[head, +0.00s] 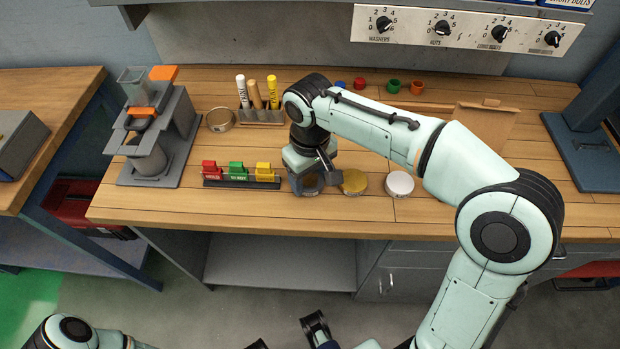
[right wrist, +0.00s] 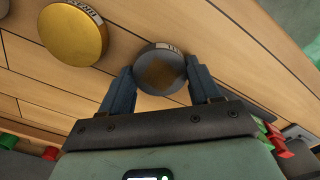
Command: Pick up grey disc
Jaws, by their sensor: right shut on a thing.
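The grey disc (right wrist: 161,71) shows in the right wrist view, with a brownish patch on its face and a partly hidden label on its rim. My right gripper (right wrist: 160,82) is shut on it, one finger on each side. In the head view my right gripper (head: 310,184) is low over the front of the wooden bench and mostly covers the disc. I cannot tell whether the disc touches the bench. Part of what looks like my left gripper (head: 315,325) shows at the bottom edge; its opening is unclear.
A gold disc (head: 354,182) lies close right of my right gripper, and a white disc (head: 399,184) farther right. Left is a rack (head: 241,183) with red, green and yellow blocks. Behind stand a marker holder (head: 262,116), a round tin (head: 220,120) and a grey stand (head: 181,120).

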